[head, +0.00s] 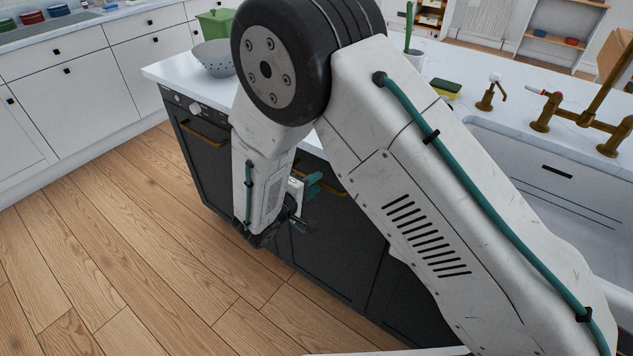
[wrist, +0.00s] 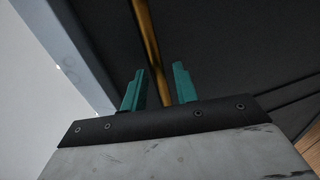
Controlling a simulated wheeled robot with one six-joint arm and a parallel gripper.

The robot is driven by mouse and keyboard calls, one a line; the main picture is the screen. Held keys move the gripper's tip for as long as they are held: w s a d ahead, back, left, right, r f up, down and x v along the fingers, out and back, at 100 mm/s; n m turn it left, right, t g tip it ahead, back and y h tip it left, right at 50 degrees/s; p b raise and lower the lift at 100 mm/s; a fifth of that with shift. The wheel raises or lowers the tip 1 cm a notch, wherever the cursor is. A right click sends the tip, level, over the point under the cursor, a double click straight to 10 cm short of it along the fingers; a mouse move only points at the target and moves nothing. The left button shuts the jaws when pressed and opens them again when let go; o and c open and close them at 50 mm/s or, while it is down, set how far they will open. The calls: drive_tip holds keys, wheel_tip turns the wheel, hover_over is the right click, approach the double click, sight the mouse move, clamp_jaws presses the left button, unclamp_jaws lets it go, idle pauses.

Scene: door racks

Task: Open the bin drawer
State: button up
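A dark grey cabinet front (head: 335,240) with a brass bar handle (head: 333,184) is below the counter, partly hidden behind my arm. I take it as the bin drawer, though no marking shows. It looks closed. My gripper (head: 315,185) is close to this front, near the handle. In the wrist view, the teal fingers of my gripper (wrist: 160,85) are apart. The brass handle (wrist: 147,35) runs between them in the picture, against the dark front (wrist: 230,50). I cannot tell whether the fingers reach around the bar or touch it.
A dark appliance front (head: 205,165) with its own brass handle (head: 203,132) is to the left. The white countertop (head: 172,72) holds a colander (head: 214,58) and a sponge (head: 446,88). A white sink (head: 540,180) is on the right. The wooden floor (head: 130,230) at left is clear.

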drive_tip(key=shift+x, duration=0.95)
clamp_jaws()
drive_tip(key=shift+s, duration=0.1)
